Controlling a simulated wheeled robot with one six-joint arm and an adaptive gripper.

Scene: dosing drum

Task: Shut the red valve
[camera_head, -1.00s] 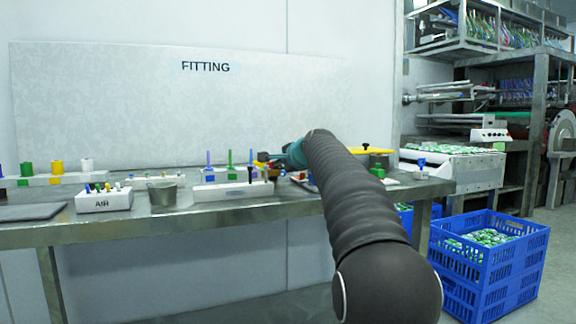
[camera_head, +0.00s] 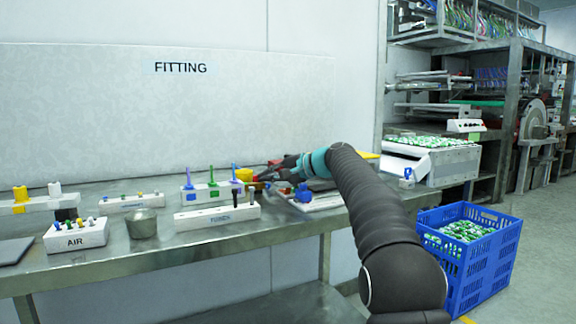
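My arm reaches from the lower right over the steel bench, and my gripper (camera_head: 268,174) is at its far end, low above the bench. Its teal wrist part shows, but the fingers are small and dark, so I cannot tell whether they are open or shut. I cannot make out a red valve clearly; a small reddish-orange patch (camera_head: 257,185) shows just beside the fingers, partly hidden. A yellow cup (camera_head: 244,174) stands left of the fingers. A blue knob-like part (camera_head: 303,193) sits on or at a pale tray below the teal wrist.
On the bench (camera_head: 180,247) stand a white block with blue and green posts (camera_head: 212,191), a white block with dark posts (camera_head: 216,214), a metal cup (camera_head: 142,223) and the AIR block (camera_head: 76,236). A blue crate (camera_head: 490,262) stands on the floor at right.

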